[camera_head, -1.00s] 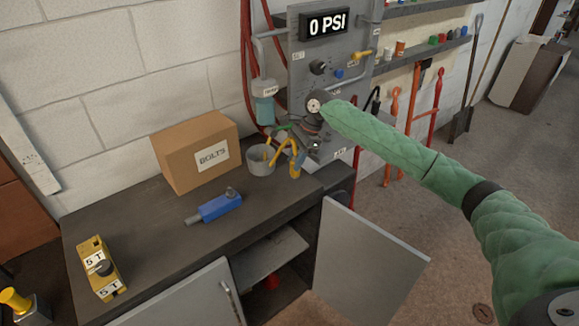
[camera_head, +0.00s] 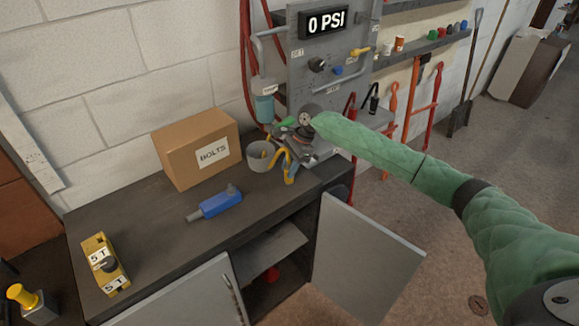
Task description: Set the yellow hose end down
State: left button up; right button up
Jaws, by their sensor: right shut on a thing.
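The yellow hose (camera_head: 289,174) shows as a short bent piece beside the grey cup (camera_head: 260,158) at the bench's back right. My right gripper (camera_head: 296,153) points down over it from my green-sleeved right arm and is shut on the yellow hose end. The fingers and wrist hide most of the held end. The hose looks very low over the dark bench top (camera_head: 160,225); I cannot tell whether it touches. My left gripper is out of view.
A cardboard bolts box (camera_head: 195,150) stands left of the cup. A blue tool (camera_head: 220,203) and a yellow 5 T block (camera_head: 104,264) lie on the bench. The gauge panel (camera_head: 310,70) rises close behind my gripper. A cabinet door (camera_head: 365,250) hangs open below.

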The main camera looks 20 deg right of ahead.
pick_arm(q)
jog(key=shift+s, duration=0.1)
pick_arm(e)
jog(key=o, duration=0.8)
jog(key=shift+f, duration=0.1)
jog(key=shift+c, duration=0.2)
jog(key=o, duration=0.3)
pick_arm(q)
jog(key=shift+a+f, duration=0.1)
pick_arm(e)
jog(key=shift+o, duration=0.2)
pick_arm(q)
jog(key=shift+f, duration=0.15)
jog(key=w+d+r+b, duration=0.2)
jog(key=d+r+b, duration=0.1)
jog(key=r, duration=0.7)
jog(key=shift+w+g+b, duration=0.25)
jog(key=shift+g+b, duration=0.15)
jog(key=shift+b, duration=0.25)
pick_arm(e)
jog(key=v, duration=1.2)
